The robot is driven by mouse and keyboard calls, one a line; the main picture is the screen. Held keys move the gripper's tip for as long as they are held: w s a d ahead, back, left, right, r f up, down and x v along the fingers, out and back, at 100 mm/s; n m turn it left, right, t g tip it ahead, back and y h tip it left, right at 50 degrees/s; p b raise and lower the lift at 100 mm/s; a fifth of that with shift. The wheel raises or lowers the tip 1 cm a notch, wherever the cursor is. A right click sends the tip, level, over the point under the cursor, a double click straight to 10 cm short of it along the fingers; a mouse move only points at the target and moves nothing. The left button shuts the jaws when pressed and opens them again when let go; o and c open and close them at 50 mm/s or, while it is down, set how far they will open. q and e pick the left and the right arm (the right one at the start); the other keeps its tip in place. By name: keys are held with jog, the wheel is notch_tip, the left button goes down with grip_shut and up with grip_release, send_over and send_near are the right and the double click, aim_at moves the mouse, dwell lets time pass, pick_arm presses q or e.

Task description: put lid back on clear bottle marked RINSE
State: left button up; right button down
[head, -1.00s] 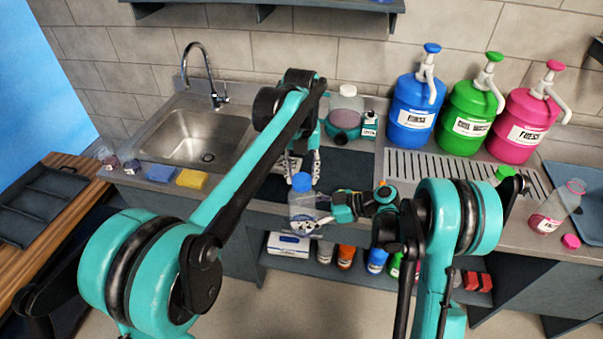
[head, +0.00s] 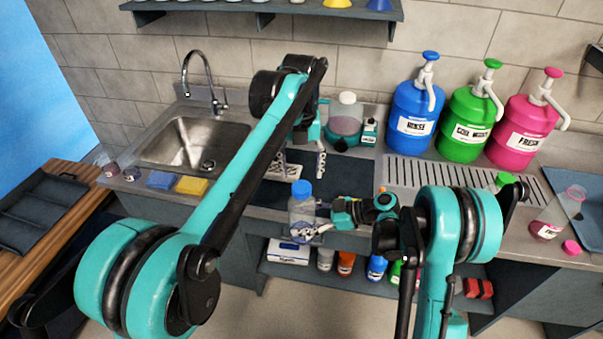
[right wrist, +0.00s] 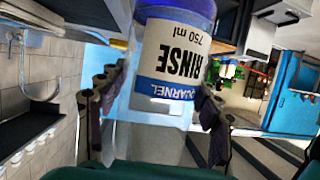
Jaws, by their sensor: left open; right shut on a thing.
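The clear RINSE bottle (head: 301,212) stands about upright in my right gripper (head: 316,232), in front of the counter. In the right wrist view, the bottle (right wrist: 170,60) shows its RINSE 750 ml label upside down between the fingers of the right gripper (right wrist: 160,100).
Blue, green and pink pump jugs (head: 411,115) stand at the back right. A device with a white-capped flask (head: 346,115) stands behind my left gripper. The sink (head: 195,145) is at left, with blue and yellow sponges (head: 190,185). A clear bottle (head: 556,215) and pink lid (head: 571,247) are at right.

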pick_arm(q)
jog(key=shift+c, duration=0.4)
jog(key=n, duration=0.5)
jog(key=shift+r+n, duration=0.2)
jog(key=shift+n, duration=0.2)
jog(key=n, duration=0.4)
jog(key=shift+r+n, duration=0.15)
jog(key=shift+n, duration=0.25)
jog(key=n, duration=0.4)
jog(key=shift+r+n, duration=0.15)
jog(key=shift+n, duration=0.15)
jog(key=n, duration=0.7)
jog(key=shift+r, duration=0.25)
jog(key=n, duration=0.7)
jog(key=shift+s+r, duration=0.1)
jog(key=shift+r, duration=0.15)
jog(key=n, duration=0.5)
jog(key=shift+r, duration=0.15)
jog(key=n, duration=0.7)
jog(key=shift+r, duration=0.25)
jog(key=n, duration=0.6)
jog(key=shift+s+r, duration=0.1)
jog(key=shift+r, duration=0.05)
